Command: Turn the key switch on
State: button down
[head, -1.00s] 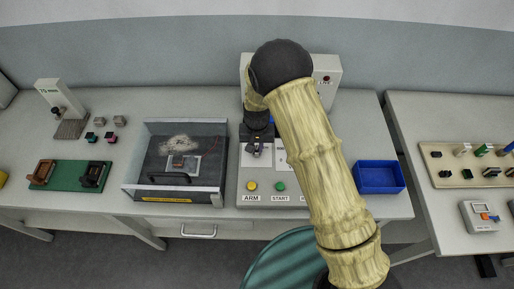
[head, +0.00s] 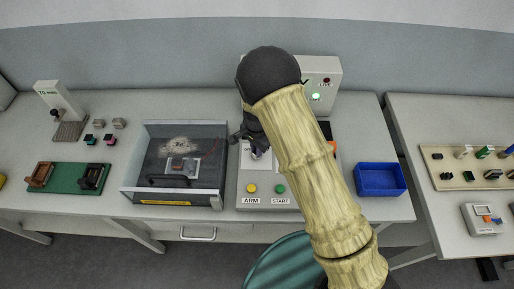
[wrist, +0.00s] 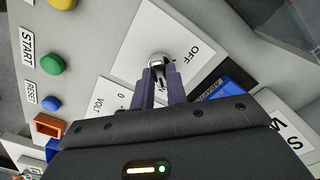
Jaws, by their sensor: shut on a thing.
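The key switch (wrist: 157,59) is a round silver lock with a key, on a white plate in the wrist view. The word OFF (wrist: 192,51) is printed beside it, and my gripper hides part of the plate. My gripper (wrist: 159,75) is shut on the key with its two purple-grey fingers. In the head view my gripper (head: 256,149) is down at the control panel (head: 266,203), and the key is too small and covered to make out.
Yellow ARM (head: 251,188) and green START (head: 280,188) buttons sit at the panel's front. Behind stands a white box (head: 327,72) with a lit green lamp (head: 316,97). A clear-walled enclosure (head: 178,165) is close on the left, a blue bin (head: 380,180) on the right.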

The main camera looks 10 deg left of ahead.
dwell(0.3)
jog(key=c, duration=1.4)
grip_release()
jog(key=shift+r, duration=0.15)
notch_tip(320, 180, up, 17)
jog(key=b, duration=0.3)
